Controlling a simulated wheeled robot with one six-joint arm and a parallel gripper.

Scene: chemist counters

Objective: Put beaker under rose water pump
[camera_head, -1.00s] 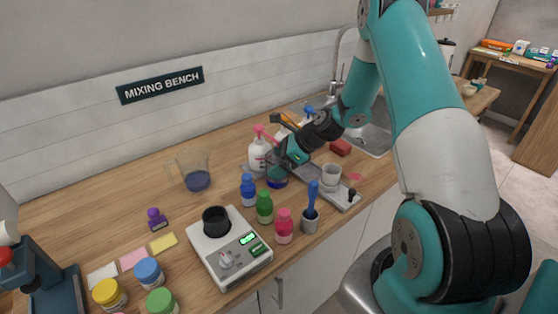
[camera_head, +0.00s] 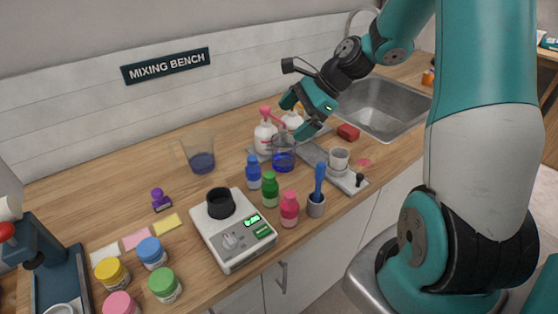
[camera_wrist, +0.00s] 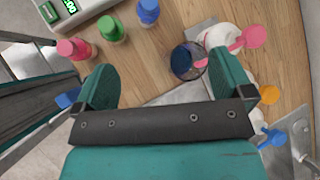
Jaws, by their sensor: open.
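The clear glass beaker (camera_head: 284,160) with blue at its bottom stands upright on the bench, just in front and to the right of the white bottle with the pink pump (camera_head: 265,137). In the wrist view the beaker (camera_wrist: 183,62) stands close to that bottle (camera_wrist: 222,37), and the pink spout reaches over its right rim. Whether beaker and bottle touch, I cannot tell. My gripper (camera_head: 299,115) is open and empty, above and apart from the beaker. In the wrist view the beaker shows between my spread fingers (camera_wrist: 163,85), beyond them.
A second white bottle with an orange pump (camera_head: 293,120) stands behind. A glass jug (camera_head: 201,160) is at left. A white cup (camera_head: 338,160) and the sink (camera_head: 385,105) are right.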

